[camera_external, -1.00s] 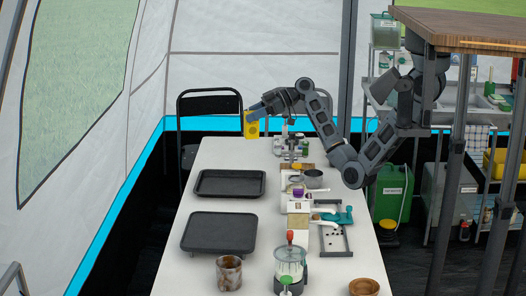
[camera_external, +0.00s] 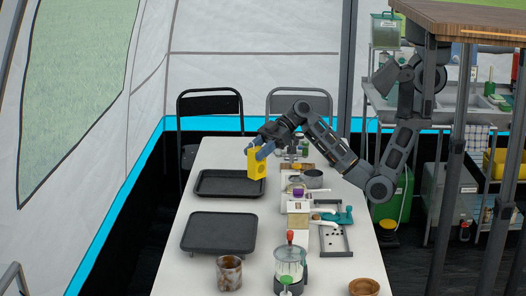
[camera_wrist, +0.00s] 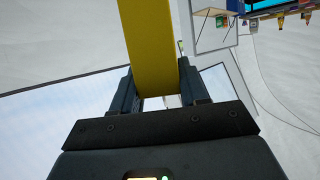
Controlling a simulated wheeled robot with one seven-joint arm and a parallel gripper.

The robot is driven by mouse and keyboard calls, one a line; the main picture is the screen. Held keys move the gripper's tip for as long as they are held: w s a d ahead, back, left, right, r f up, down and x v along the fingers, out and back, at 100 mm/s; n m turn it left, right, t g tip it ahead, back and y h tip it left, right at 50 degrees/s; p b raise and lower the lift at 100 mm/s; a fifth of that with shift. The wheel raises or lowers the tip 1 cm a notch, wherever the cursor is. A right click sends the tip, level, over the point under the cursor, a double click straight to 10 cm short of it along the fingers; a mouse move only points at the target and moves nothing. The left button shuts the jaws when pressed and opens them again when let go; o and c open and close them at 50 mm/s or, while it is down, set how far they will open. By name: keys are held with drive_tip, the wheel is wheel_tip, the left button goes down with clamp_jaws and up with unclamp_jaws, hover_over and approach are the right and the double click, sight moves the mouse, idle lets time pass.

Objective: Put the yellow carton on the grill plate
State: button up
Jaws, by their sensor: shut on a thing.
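My gripper (camera_external: 266,149) is shut on the yellow carton (camera_external: 255,165) and holds it above the long white table. In the camera_external view the carton appears over the right part of the far dark plate (camera_external: 215,188), apparently raised above it. In the wrist view the carton (camera_wrist: 154,45) sits between the two fingers of my gripper (camera_wrist: 158,90) and runs out of the top of the picture. A second dark plate (camera_external: 219,232) lies nearer the camera. I cannot tell for certain which of the two is the grill plate; both look empty.
A brown mug (camera_external: 229,272) and a wooden bowl (camera_external: 364,287) stand at the near end.

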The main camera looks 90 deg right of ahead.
drive_tip(key=shift+a+f, duration=0.15)
drive_tip(key=shift+f, duration=0.2)
drive_tip(key=shift+w+a+f+p, duration=0.35)
drive_tip(key=shift+w+a+f, duration=0.45)
drive_tip(key=shift+a+f, duration=0.95)
drive_tip(key=shift+w+a+f+p, duration=0.4)
drive_tip(key=shift+w+a+f, duration=0.4)
drive_tip(key=shift+a+f, duration=1)
drive_tip(key=shift+w+a+f+p, duration=0.35)
drive_tip(key=shift+w+a+f, duration=0.45)
drive_tip(key=shift+a+f, duration=0.95)
drive_tip(key=shift+d+f, duration=0.2)
drive_tip(key=shift+f, duration=0.1)
drive_tip(key=shift+f, duration=0.1)
drive_tip(key=o, duration=1)
